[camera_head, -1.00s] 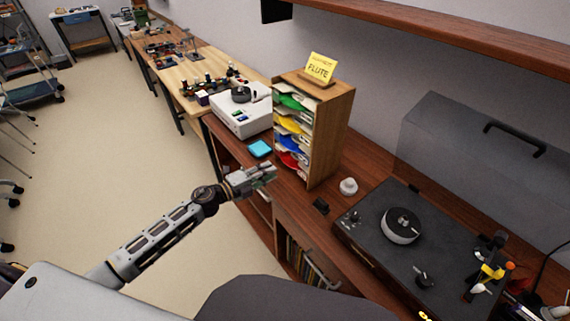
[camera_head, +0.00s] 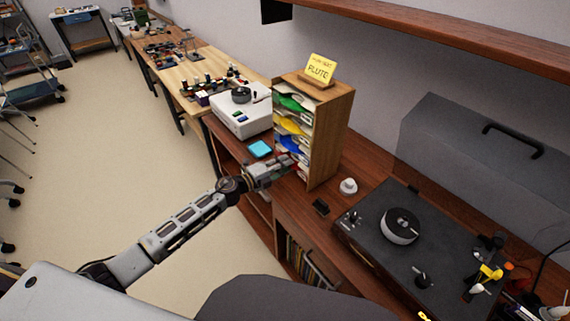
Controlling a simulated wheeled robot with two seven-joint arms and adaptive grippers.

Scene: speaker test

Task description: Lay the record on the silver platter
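A wooden rack (camera_head: 328,140) stands on the brown cabinet top and holds several pale sleeves or records, with green (camera_head: 290,102), yellow (camera_head: 287,124) and blue (camera_head: 293,144) parts showing. I cannot tell which holds the record. The silver platter (camera_head: 400,226) is a small round disc with a dark top on the black turntable (camera_head: 368,240) at the right, with nothing lying on it. My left gripper (camera_head: 286,165) is at the lower front of the rack and covers its lowest slots. Its finger opening and any contact are unclear. My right gripper is not in view.
A yellow card reading FLUTE (camera_head: 320,68) stands on the rack. A white device (camera_head: 240,116) and a cyan pad (camera_head: 260,149) lie left of it. A white knob-like object (camera_head: 348,186) and a small black block (camera_head: 320,207) sit between rack and turntable. A grey lid (camera_head: 470,150) stands behind.

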